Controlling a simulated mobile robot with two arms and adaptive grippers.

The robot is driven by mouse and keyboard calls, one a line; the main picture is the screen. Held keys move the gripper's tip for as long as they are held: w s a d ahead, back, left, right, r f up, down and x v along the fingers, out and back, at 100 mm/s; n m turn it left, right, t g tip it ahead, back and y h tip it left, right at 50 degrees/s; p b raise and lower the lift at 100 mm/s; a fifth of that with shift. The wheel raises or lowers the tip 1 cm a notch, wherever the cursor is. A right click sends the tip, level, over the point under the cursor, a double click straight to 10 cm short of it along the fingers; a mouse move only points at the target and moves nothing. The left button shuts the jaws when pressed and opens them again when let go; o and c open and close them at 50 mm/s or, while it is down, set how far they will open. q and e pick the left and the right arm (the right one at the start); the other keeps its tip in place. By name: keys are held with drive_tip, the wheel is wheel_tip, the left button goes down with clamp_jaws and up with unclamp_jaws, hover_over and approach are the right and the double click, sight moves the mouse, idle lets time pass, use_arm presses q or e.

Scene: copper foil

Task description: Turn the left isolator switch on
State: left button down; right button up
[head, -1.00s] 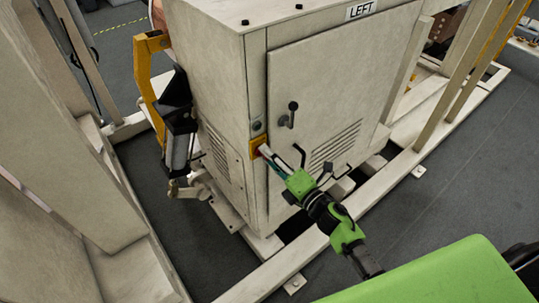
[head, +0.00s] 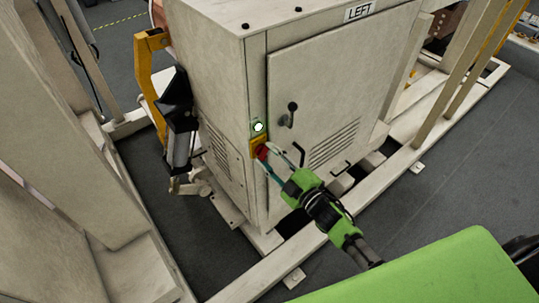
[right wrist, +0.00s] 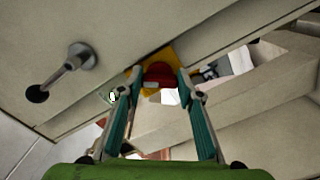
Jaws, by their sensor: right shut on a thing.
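The left isolator switch is a red knob (head: 262,153) on a yellow plate (head: 254,145), on the front left edge of the beige cabinet marked LEFT (head: 360,11). The red knob also shows in the right wrist view (right wrist: 159,74). A round lamp (head: 258,127) just above the switch glows whitish green. My right gripper (head: 266,152) reaches the switch from the lower right. In the right wrist view its teal fingers (right wrist: 160,76) are on either side of the knob, shut on it. The knob's exact angle is hard to tell. My left gripper is not in view.
A dark door handle (head: 289,115) sticks out right of the switch, and it shows large at left in the right wrist view (right wrist: 63,72). Beige frame beams surround the cabinet's base. A yellow bracket (head: 146,75) stands on its left side.

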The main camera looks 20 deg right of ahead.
drive_tip(key=shift+f+m, duration=0.1)
drive_tip(key=shift+m, duration=0.8)
drive_tip(key=o, duration=1.1)
drive_tip(key=v, duration=1.2)
